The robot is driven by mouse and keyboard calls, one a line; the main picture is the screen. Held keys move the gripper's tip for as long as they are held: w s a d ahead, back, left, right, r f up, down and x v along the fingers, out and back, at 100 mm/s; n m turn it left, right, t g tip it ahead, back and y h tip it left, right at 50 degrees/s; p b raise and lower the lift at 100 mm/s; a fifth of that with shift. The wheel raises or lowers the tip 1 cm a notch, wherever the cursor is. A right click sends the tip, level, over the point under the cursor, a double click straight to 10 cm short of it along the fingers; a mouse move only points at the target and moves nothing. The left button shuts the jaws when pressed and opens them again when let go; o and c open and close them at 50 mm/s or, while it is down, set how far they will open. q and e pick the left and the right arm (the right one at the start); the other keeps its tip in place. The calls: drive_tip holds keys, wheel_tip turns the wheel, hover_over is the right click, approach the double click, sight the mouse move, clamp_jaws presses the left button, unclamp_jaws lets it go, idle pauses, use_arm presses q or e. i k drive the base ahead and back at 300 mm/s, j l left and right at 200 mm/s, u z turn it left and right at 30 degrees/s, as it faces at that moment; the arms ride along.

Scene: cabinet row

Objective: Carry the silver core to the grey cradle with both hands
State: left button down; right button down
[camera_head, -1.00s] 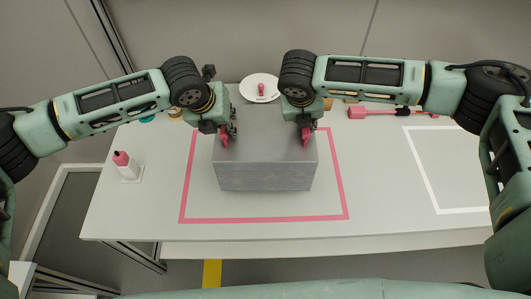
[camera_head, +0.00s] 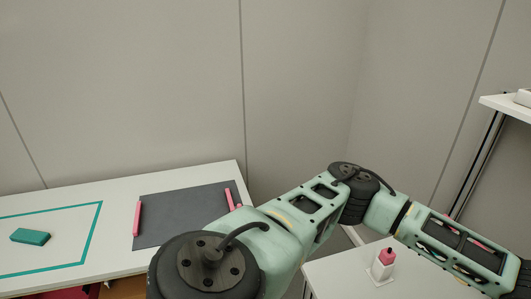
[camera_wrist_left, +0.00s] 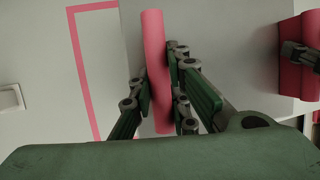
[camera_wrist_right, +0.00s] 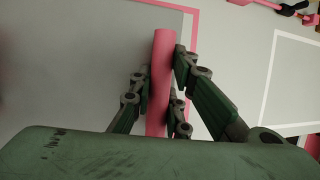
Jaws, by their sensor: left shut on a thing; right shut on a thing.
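The silver core, a grey block, shows in part in the left wrist view (camera_wrist_left: 225,45) and the right wrist view (camera_wrist_right: 70,70). My left gripper (camera_wrist_left: 156,88) is shut on one upright pink handle (camera_wrist_left: 153,50) of it. My right gripper (camera_wrist_right: 160,90) is shut on the other pink handle (camera_wrist_right: 162,60). The core and both grippers are outside the head view. There, a dark grey panel with pink bars (camera_head: 175,222), seemingly the grey cradle, lies on a table to the left. I cannot tell whether the core is clear of the table.
The left table (camera_head: 118,190) also has a teal outline (camera_head: 92,235) with a teal block (camera_head: 30,236) in it. A gap separates the tables. A pink outline (camera_wrist_left: 85,60) borders the core's place; a white outline (camera_wrist_right: 270,75) lies beyond.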

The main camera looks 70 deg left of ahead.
sight(177, 212)
drive_tip(key=k, duration=0.45)
drive_tip(key=k+u, duration=0.1)
drive_tip(key=u, duration=0.2)
drive_tip(key=k+u, duration=0.1)
drive_tip(key=u, duration=2.1)
drive_tip(key=i+u, duration=0.3)
drive_tip(key=i+l+u, duration=0.25)
drive_tip(key=i+l, duration=0.25)
drive_tip(key=i, duration=0.2)
drive_tip(key=i+l, duration=0.25)
drive_tip(key=i, duration=0.2)
